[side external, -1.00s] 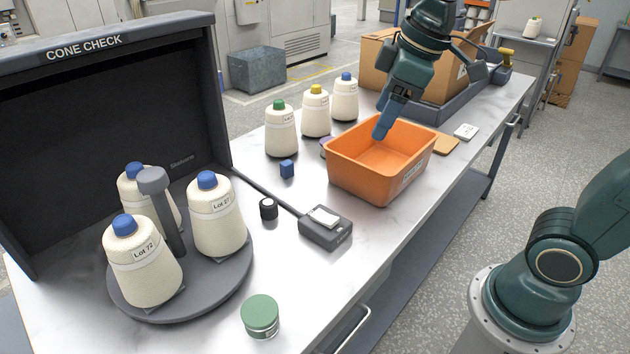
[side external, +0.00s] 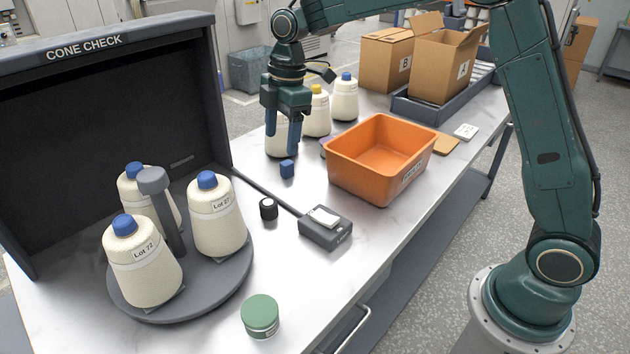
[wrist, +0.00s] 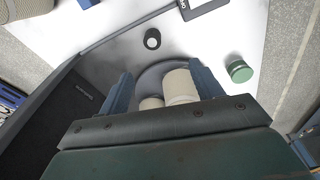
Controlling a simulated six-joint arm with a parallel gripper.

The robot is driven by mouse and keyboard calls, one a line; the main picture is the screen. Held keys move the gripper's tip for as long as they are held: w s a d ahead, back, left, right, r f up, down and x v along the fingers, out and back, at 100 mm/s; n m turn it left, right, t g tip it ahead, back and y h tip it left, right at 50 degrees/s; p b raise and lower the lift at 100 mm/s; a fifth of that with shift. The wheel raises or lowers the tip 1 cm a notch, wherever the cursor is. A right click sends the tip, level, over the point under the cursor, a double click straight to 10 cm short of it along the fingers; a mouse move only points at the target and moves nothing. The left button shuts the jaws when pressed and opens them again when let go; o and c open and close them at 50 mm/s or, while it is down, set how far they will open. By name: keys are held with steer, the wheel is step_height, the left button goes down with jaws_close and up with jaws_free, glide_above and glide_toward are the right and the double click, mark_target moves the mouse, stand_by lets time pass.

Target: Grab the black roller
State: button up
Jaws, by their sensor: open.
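The black roller (side external: 268,208), a small dark cylinder with a pale top, stands upright on the white table between the turntable and the grey scale-like box. It also shows in the wrist view (wrist: 152,40), beyond the fingertips near the top middle. My gripper (side external: 282,145) is open and empty, pointing down above the table behind the roller, in front of a cream cone. In the wrist view its blue fingers (wrist: 162,78) are spread apart with nothing between them.
The grey box (side external: 326,237), green-lidded jar (side external: 260,314), orange bin (side external: 350,178) and turntable (side external: 205,298) with several cones surround the roller. The dark Cone Check booth (side external: 215,110) stands at left.

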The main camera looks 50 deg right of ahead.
mark_target(268, 202)
steer(key=w+a+f+n, duration=0.1)
steer(key=w+f+n, duration=0.1)
steer(key=w+f, duration=0.2)
steer(key=shift+f+n+g, duration=0.3)
steer(key=shift+f+g, duration=0.1)
steer(key=shift+f, duration=0.4)
steer(key=shift+s+a+f, duration=0.1)
steer(key=shift+a+f, duration=0.05)
steer(key=shift+f, duration=1.25)
steer(key=shift+w+a+f, duration=0.1)
steer(key=shift+a+f, duration=0.1)
steer(key=shift+f, duration=1.25)
steer(key=shift+s+a+f, duration=0.1)
steer(key=shift+a+f, duration=0.05)
steer(key=shift+f, duration=1.25)
steer(key=shift+s+a+f, duration=0.1)
steer(key=shift+a+f, duration=0.05)
steer(key=shift+f, duration=1.15)
steer(key=shift+a+f, duration=0.1)
steer(key=shift+f, duration=1.2)
steer(key=c, duration=1.1)
